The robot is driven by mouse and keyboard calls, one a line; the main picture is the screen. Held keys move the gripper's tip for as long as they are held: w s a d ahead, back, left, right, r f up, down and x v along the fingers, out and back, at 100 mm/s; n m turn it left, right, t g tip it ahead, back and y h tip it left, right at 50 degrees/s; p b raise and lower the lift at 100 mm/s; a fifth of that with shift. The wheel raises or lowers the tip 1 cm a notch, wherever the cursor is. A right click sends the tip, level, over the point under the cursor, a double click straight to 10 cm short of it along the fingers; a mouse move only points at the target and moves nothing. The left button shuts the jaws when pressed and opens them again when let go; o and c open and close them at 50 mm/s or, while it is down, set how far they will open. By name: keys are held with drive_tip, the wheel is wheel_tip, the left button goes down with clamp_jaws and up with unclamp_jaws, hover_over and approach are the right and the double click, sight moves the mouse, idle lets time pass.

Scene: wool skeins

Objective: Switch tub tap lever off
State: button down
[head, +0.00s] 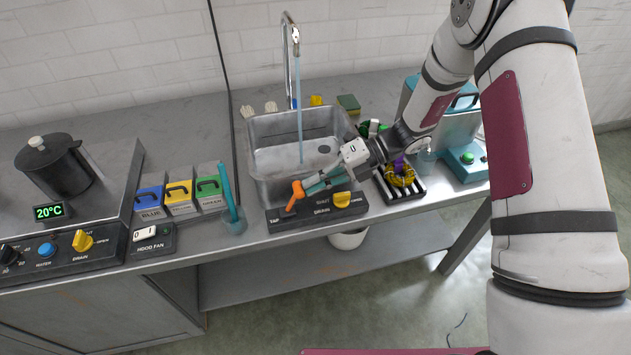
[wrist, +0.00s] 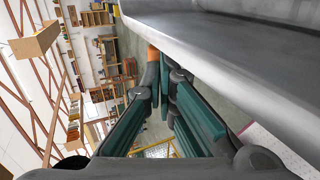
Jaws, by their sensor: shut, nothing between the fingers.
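The orange tap lever (head: 294,196) stands tilted on the black panel (head: 326,211) at the sink's front, above the word TAP. A thin stream of water (head: 299,115) runs from the tall metal tap (head: 291,40) into the sink (head: 262,160). My gripper (head: 306,189) is shut and empty. Its teal fingertips are right beside the lever, on its right; I cannot tell whether they touch it. In the wrist view the orange lever (wrist: 152,70) shows just beyond the fingertips (wrist: 164,88), partly hidden by them.
A yellow drain knob (head: 341,199) is on the same panel, close under my gripper. A black and white striped tray (head: 411,192) with wool stands to the right. A teal machine (head: 468,160) is at the right.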

sight(296, 188)
drive_tip(key=shift+s+a+r+h, duration=0.1)
drive_tip(key=shift+a+r+h, duration=0.15)
drive_tip(key=shift+a+h, duration=0.05)
drive_tip(key=a+h+p, duration=0.1)
drive_tip(key=a+r+h+p, duration=0.1)
drive_tip(key=s+a+r+t+h+p, duration=0.1)
drive_tip(key=h, duration=0.1)
drive_tip(key=shift+s+a, duration=0.1)
drive_tip(key=shift+a, duration=0.15)
drive_tip(key=shift+s+a+t+h+p, duration=0.15)
drive_tip(key=shift+a+t+h+p, duration=0.25)
drive_tip(key=shift+a+h+p, duration=0.25)
drive_tip(key=shift+s+a+f, duration=0.1)
drive_tip(key=shift+a, duration=0.6)
drive_tip(key=shift+r+p, duration=0.4)
drive_tip(key=shift+r, duration=0.4)
